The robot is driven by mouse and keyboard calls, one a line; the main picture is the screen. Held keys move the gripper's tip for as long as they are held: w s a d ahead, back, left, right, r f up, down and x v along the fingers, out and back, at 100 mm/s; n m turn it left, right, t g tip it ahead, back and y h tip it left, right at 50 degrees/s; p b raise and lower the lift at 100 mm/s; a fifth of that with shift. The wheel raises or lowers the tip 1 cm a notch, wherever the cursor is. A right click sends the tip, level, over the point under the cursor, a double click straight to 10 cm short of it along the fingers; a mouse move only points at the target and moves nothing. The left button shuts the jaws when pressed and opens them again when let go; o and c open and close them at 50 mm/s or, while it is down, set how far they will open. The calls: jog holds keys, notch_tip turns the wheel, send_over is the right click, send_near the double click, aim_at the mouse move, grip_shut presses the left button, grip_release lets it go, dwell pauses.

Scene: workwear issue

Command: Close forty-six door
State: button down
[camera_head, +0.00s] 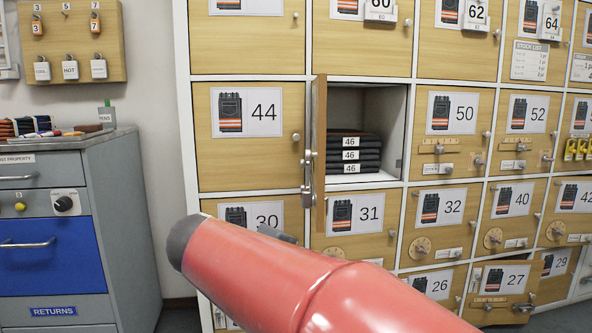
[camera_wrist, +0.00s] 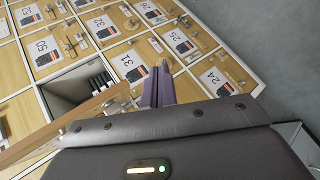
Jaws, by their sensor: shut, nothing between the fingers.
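The door of compartment forty-six (camera_head: 319,135) is wooden and stands swung wide open, seen nearly edge-on at the left side of its compartment. Metal fittings (camera_head: 307,188) show low on it. The open compartment (camera_head: 394,120) holds a stack of dark folded clothes (camera_head: 352,152) tagged 46. In the wrist view, the door panel (camera_wrist: 45,142) runs across the lower left, beside the compartment opening (camera_wrist: 62,98). My gripper (camera_wrist: 157,72) is shut and empty, with its fingers in front of the lower doors, to the right of the open door. In the head view my arm hides most of it.
Closed doors 44 (camera_head: 247,135), 31 (camera_head: 370,210) and 50 (camera_head: 453,123) surround the opening, several with knobs or dials. Door 27 (camera_head: 500,288) stands partly open at lower right. A grey drawer cabinet (camera_head: 40,185) stands at left.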

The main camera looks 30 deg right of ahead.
jog(key=w+a+r+t+h+p, duration=0.1)
jog(key=w+a+r+h, duration=0.1)
jog(key=w+r+h, duration=0.35)
jog(key=w+a+r+t+h+p, duration=0.1)
jog(key=w+a+r+h+p, duration=0.15)
jog(key=w+r, duration=0.5)
jog(key=d+r+y, duration=0.1)
jog(key=d, duration=1.1)
jog(key=shift+s+d+r, duration=0.3)
jog(key=shift+s, duration=0.15)
jog(key=shift+d+b, duration=0.1)
jog(key=shift+b, duration=0.3)
